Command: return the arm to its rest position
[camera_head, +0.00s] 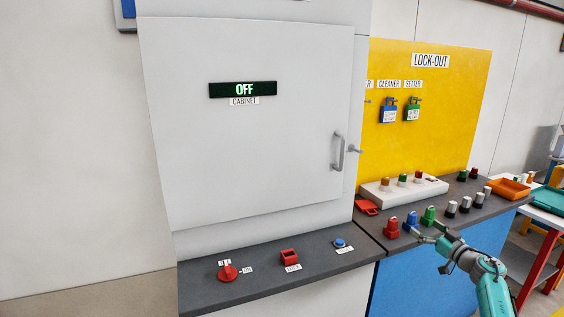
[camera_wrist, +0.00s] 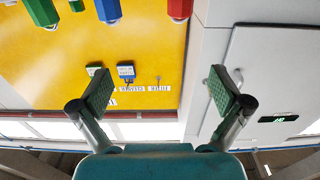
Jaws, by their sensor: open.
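My arm reaches in from the lower right in the head view. My gripper (camera_head: 424,232) is by the front of the dark bench, close to a red piece (camera_head: 391,229), a blue piece (camera_head: 411,221) and a green piece (camera_head: 428,215). In the wrist view my gripper (camera_wrist: 161,92) shows two green-padded fingers spread wide with nothing between them. That view is upside down; the green piece (camera_wrist: 42,12), blue piece (camera_wrist: 108,10) and red piece (camera_wrist: 180,9) are cut by its top edge. I cannot tell whether a finger touches any piece.
A yellow lock-out board (camera_head: 440,130) holds a blue padlock (camera_head: 389,113) and a green padlock (camera_head: 411,112). A white block (camera_head: 400,190) and an orange tray (camera_head: 508,188) stand on the bench (camera_head: 455,222).

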